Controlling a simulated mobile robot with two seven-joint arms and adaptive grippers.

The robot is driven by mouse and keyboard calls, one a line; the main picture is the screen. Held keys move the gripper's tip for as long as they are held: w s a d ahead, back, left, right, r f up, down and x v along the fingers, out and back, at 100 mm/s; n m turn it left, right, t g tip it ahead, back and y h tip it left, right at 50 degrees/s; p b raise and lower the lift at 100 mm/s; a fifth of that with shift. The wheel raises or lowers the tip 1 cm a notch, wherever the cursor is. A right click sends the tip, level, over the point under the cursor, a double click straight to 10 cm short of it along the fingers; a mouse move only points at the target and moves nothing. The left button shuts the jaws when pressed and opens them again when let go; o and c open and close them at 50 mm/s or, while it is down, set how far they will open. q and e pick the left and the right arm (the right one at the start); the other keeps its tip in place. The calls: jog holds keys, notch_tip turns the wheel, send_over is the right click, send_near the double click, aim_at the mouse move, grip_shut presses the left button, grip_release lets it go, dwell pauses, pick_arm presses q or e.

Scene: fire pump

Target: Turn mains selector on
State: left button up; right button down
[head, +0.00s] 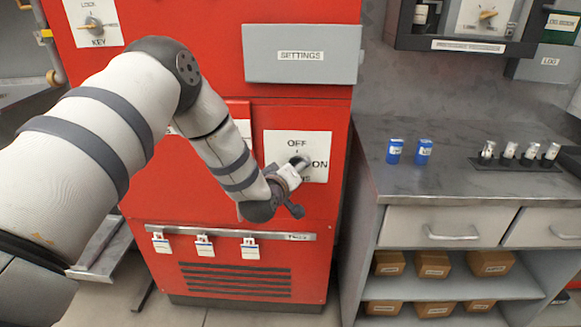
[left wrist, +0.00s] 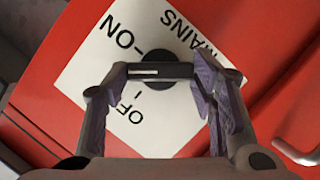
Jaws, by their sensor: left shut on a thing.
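The mains selector is a black knob with a bar handle on a white square plate (head: 284,140) marked OFF, ON and MAINS, on the red cabinet. In the left wrist view the knob's bar (left wrist: 160,71) carries a white line that points between the ON and OFF marks. My left gripper (left wrist: 163,74) is shut on the bar, one finger at each end. In the head view my left gripper (head: 297,172) is at the plate and partly covers the knob and the word MAINS. My right gripper is not in view.
A grey SETTINGS box (head: 302,54) juts out above the plate. A rail (head: 230,232) with several hanging tags is below. At right stands a grey counter (head: 455,180) with two blue boxes (head: 409,151) and a rack of small cylinders. A KEY selector (head: 93,24) is at upper left.

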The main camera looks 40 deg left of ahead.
pick_arm(q)
jog(key=shift+w+d+r+m+g+y+p, duration=0.15)
jog(key=shift+m+g+y, duration=0.25)
jog(key=shift+m, duration=0.5)
jog(key=shift+f+m+g+y+p, duration=0.1)
jog(key=shift+m+g+y, duration=0.35)
jog(key=shift+m, duration=0.45)
jog(key=shift+w+d+r+m+g+y+p, duration=0.15)
jog(key=shift+m+g+y, duration=0.1)
jog(key=shift+m+y, duration=0.5)
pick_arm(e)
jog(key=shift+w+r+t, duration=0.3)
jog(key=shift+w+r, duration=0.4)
pick_arm(q)
jog(key=shift+s+a+m, duration=0.1)
jog(key=shift+m, duration=0.25)
jog(key=o, duration=1.1)
jog(key=shift+o, duration=0.2)
jog(key=shift+s, duration=0.1)
